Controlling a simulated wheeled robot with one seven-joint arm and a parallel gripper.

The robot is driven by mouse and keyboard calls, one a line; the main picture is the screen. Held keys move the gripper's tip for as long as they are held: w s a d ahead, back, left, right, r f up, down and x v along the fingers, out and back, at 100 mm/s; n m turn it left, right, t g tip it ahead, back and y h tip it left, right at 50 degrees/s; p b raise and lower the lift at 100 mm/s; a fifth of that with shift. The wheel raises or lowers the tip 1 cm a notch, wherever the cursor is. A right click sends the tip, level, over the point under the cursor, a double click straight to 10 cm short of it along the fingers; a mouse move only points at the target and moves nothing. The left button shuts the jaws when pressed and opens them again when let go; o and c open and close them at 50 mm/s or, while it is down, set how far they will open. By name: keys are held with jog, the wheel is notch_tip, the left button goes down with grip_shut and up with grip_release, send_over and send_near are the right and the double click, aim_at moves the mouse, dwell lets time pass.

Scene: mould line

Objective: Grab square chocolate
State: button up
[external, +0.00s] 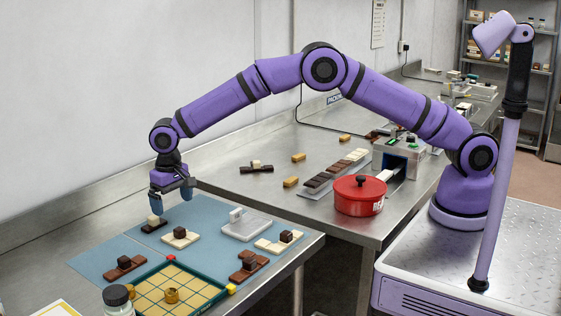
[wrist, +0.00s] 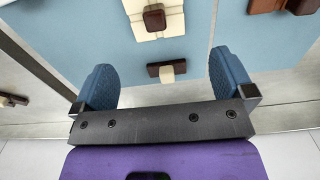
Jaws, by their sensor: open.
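My gripper (external: 171,197) is open and empty, pointing down above the back of the blue mat (external: 208,212). Just below it lies a dark bar (external: 149,228) with a small cream square chocolate (external: 154,219) on top. In the wrist view the cream square (wrist: 166,73) on its dark bar (wrist: 153,70) lies between the two blue fingers, below them and apart. A white bar (external: 188,240) with a dark square chocolate (external: 180,232) lies nearby, also in the wrist view (wrist: 153,19). Brown bars with dark squares sit nearer the front, one at left (external: 124,264).
A metal block with a handle (external: 246,226) stands on the mat, beside a white bar with a dark square (external: 286,236). A gridded tray (external: 152,294) and jar (external: 117,299) are at the front. A red pot (external: 360,196) stands on the counter at right. A wall runs behind.

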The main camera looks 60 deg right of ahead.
aim_at(179, 228)
notch_tip(179, 228, down, 4)
jog(key=shift+s+f, duration=0.1)
jog(key=shift+f, duration=0.05)
jog(key=f, duration=0.2)
jog(key=s+f, duration=0.1)
jog(key=f, duration=0.1)
jog(key=shift+d+f, duration=0.2)
jog(key=shift+f, duration=0.4)
jog(key=c, duration=0.8)
